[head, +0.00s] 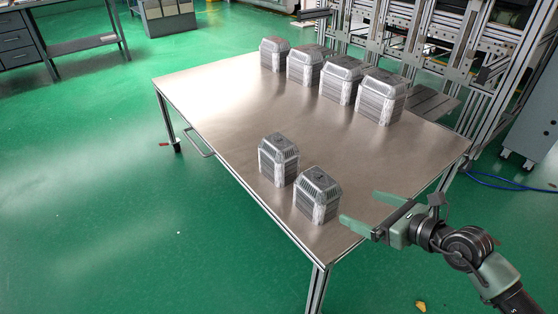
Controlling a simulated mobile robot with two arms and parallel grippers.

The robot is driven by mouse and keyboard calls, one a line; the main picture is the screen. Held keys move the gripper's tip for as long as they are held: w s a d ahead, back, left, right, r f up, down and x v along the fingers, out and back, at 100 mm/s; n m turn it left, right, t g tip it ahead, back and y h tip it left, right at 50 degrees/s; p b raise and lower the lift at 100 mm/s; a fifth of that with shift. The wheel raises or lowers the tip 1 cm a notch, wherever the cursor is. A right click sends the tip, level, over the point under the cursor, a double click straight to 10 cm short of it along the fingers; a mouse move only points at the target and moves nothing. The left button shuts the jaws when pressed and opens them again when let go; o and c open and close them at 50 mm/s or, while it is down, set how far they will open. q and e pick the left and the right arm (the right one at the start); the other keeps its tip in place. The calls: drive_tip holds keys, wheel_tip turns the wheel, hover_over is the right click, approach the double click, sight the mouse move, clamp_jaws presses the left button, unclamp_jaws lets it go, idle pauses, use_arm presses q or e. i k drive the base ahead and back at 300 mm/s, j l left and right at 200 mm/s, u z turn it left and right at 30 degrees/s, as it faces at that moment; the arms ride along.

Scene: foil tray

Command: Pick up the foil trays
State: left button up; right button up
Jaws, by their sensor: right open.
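Several stacks of silver foil trays stand on a metal table. Two are near the front edge: a front left stack (279,160) and a front right stack (317,196). A row of stacks stands along the back edge, from the leftmost back stack (275,54) to the rightmost back stack (380,97). My right gripper (357,209) is open and empty, just right of the front right stack and apart from it. Its fingers point left over the table's right front part. My left gripper is out of view.
The metal table (215,110) has wide free room in the middle and at the left. An aluminium frame structure (455,60) stands close behind the table. A grey cabinet (168,16) and a workbench stand far back left. The green floor is open.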

sight(279, 157)
drive_tip(key=i+j, duration=0.8)
drive_tip(key=j, duration=0.15)
